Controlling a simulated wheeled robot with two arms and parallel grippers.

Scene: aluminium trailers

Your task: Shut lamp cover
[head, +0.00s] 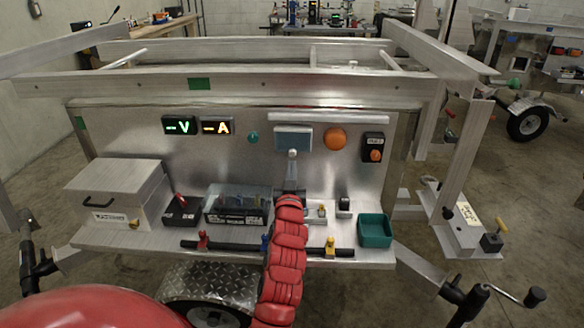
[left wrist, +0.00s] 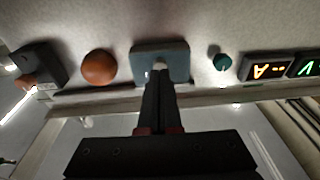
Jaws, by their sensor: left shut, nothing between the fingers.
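A blue-grey rectangular plate (head: 293,134), which looks like the lamp cover, sits on the metal front panel. It shows in the left wrist view (left wrist: 178,50). A pale round knob (head: 292,153) is at its lower middle; it shows just past the fingertips in the left wrist view (left wrist: 159,66). I cannot tell whether the plate lies fully flush. My left gripper (head: 291,165) is shut and empty, its tips in front of the plate at the knob, touching or nearly so; it also shows in the left wrist view (left wrist: 160,76). My right gripper is not in view.
An orange dome (head: 335,139) and a switch box (head: 373,147) are right of the plate; a teal knob (head: 253,137) and lit displays (head: 215,127) are left. Below, a shelf (head: 150,240) carries a metal box (head: 117,192), a teal bin (head: 375,231) and a black bar (head: 225,246).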

